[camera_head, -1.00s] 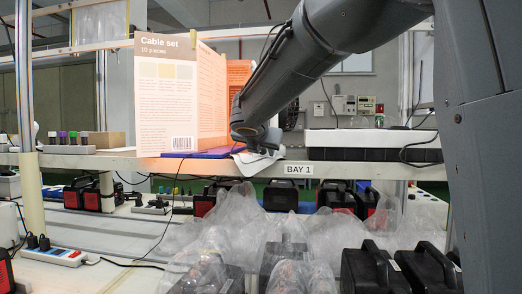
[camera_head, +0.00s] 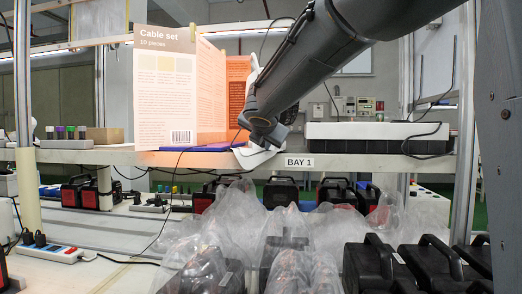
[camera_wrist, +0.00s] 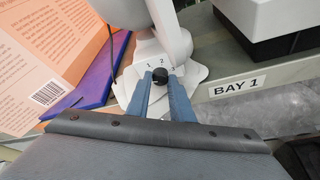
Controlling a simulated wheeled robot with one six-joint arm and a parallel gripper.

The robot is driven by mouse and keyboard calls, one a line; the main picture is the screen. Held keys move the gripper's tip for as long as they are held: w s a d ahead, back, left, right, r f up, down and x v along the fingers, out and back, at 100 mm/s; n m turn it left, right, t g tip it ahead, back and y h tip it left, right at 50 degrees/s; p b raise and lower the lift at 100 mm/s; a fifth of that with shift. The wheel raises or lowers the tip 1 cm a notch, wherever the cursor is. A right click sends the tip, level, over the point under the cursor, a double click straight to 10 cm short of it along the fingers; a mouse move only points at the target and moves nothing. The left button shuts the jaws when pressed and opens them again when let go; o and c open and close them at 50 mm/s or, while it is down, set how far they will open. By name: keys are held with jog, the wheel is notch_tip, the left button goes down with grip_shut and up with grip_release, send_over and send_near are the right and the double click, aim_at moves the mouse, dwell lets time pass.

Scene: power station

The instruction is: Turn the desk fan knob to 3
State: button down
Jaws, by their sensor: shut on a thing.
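The desk fan's white base (camera_wrist: 195,78) stands on the shelf in the wrist view, with its white stem rising out of the top of the picture. The knob's pointer is too small to read. In the head view, my arm covers most of the fan; part of its white base (camera_head: 250,158) shows, and the knob is hidden.
A tall "Cable set" card (camera_head: 165,85) stands left of the fan, by a purple-blue folder (camera_wrist: 92,82). A white-and-black box (camera_head: 375,131) stands to the right. The "BAY 1" label (camera_head: 299,162) marks the shelf edge. Black cases and clear plastic wrap lie below.

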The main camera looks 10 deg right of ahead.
jog(key=shift+d+m+b, duration=0.1)
jog(key=shift+m+b, duration=0.25)
jog(key=shift+m, duration=0.05)
jog(key=c, duration=1.6)
grip_release()
jog(key=shift+o, duration=0.2)
jog(key=shift+p, duration=0.3)
